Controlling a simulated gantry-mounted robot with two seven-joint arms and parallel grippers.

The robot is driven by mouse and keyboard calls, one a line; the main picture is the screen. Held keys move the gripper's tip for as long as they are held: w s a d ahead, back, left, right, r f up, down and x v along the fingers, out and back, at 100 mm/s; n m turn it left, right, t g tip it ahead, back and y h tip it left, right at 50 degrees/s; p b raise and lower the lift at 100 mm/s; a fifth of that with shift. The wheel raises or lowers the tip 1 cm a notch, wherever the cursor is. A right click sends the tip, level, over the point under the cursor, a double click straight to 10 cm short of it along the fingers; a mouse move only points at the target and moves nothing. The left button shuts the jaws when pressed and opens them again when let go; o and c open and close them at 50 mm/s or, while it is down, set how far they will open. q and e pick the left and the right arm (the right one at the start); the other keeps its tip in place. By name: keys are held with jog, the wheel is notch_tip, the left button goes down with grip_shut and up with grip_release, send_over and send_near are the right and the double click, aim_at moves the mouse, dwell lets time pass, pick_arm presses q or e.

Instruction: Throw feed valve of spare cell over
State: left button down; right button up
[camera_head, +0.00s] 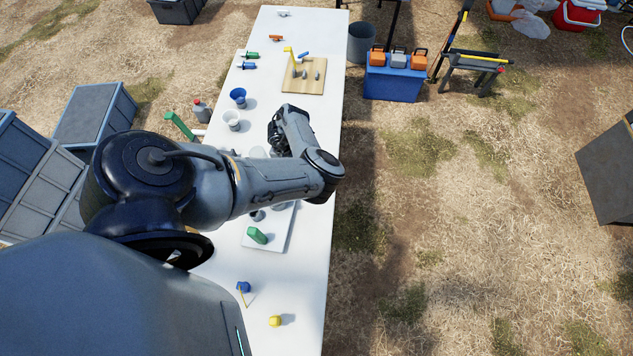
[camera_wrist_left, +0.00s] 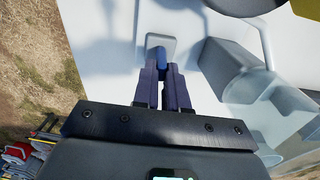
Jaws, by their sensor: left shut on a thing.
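My left gripper (camera_wrist_left: 163,78) is shut on a small blue handle (camera_wrist_left: 159,56), which I take to be the feed valve's lever. The handle stands over a small pale grey block (camera_wrist_left: 160,40) on a white surface. A clear cylinder (camera_wrist_left: 253,92), possibly the spare cell, stands beside a grey block (camera_wrist_left: 226,66) to the right of the fingers. In the head view my left gripper (camera_head: 274,131) is over the table, and the arm and wrist hide the valve and most of the cell. My right gripper is in neither view.
The long white table (camera_head: 312,225) carries a wooden board (camera_head: 304,76) with yellow and blue pieces. A blue cup (camera_head: 238,96) and white cup (camera_head: 232,119) stand left of my gripper.

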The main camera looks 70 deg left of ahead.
pick_arm(q)
jog(key=shift+s+a+r, duration=0.1)
jog(key=shift+s+a, duration=0.05)
jog(key=shift+s, duration=0.1)
jog(key=shift+s+a+t+p, duration=0.15)
jog(key=shift+t+p, duration=0.15)
jog(key=shift+p, duration=0.15)
jog(key=shift+s+p, duration=0.1)
jog(key=shift+p, duration=0.2)
dwell(0.6)
jog(key=c, duration=1.1)
grip_release()
jog(key=r+p, duration=0.1)
jog(key=r, duration=0.2)
jog(key=s+r+p, duration=0.1)
jog(key=r, duration=0.3)
jog(key=r+p, duration=0.1)
jog(key=r, duration=0.2)
jog(key=shift+s+a+r+p, duration=0.15)
jog(key=shift+a+r+p, duration=0.1)
jog(key=shift+a+p, duration=0.15)
